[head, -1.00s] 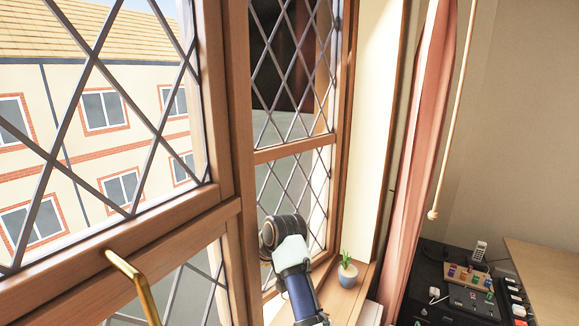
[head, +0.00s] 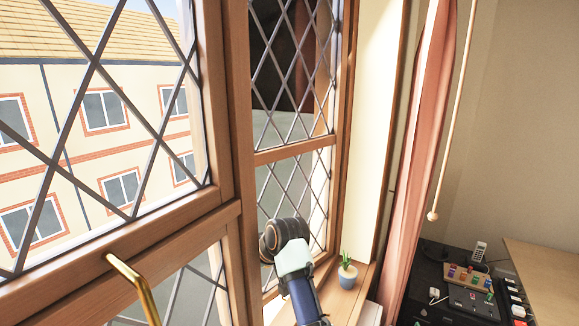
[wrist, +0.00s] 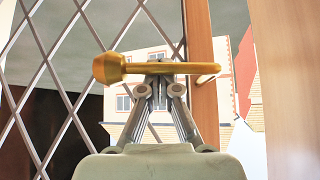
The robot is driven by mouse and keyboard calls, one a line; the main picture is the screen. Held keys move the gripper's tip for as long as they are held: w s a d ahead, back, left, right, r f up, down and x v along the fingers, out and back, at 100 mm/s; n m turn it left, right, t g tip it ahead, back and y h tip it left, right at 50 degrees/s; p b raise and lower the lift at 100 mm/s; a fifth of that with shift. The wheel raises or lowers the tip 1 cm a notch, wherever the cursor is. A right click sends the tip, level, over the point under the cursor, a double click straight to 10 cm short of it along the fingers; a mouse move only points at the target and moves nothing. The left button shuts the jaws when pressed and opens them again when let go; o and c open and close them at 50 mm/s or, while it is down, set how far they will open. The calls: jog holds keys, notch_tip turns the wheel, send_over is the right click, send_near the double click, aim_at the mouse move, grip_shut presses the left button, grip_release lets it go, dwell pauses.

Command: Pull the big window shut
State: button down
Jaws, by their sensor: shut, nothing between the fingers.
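The window has brown wooden frames and diamond lattice panes. In the head view, a large left part (head: 226,120) carries a brass handle (head: 135,283), and a right leaf (head: 295,150) stands beyond my arm. In the wrist view, a lattice pane and wooden frame (wrist: 198,45) fill the left and middle. A brass handle (wrist: 200,68) with a faceted knob at its left end lies across my fingertips. My gripper (wrist: 158,84) is shut, with nothing held between the fingers. Whether the fingers touch the handle is unclear. The gripper is hidden behind my arm in the head view.
A small potted plant (head: 347,274) stands on the sill just right of my arm. A pink curtain (head: 420,150) and a pull cord (head: 450,110) hang farther right. A dark cabinet with small items (head: 450,290) is at the lower right.

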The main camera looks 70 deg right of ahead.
jog(key=shift+s+a+p, duration=0.35)
jog(key=shift+s+p, duration=0.05)
jog(key=shift+s, duration=0.2)
jog(key=shift+s+a+p, duration=0.35)
jog(key=shift+s+p, duration=0.05)
jog(key=shift+s, duration=0.2)
jog(key=shift+s+a+p, duration=0.4)
jog(key=shift+s+p, duration=0.2)
jog(key=shift+s, duration=0.2)
jog(key=shift+s+a+p, duration=0.35)
jog(key=shift+s+p, duration=0.25)
jog(key=shift+s, duration=0.2)
jog(key=shift+s, duration=0.1)
jog(key=shift+s+a+p, duration=0.35)
jog(key=shift+s+p, duration=0.25)
jog(key=shift+s, duration=0.15)
jog(key=shift+s+a+p, duration=0.3)
jog(key=shift+s+p, duration=0.3)
jog(key=shift+s, duration=0.25)
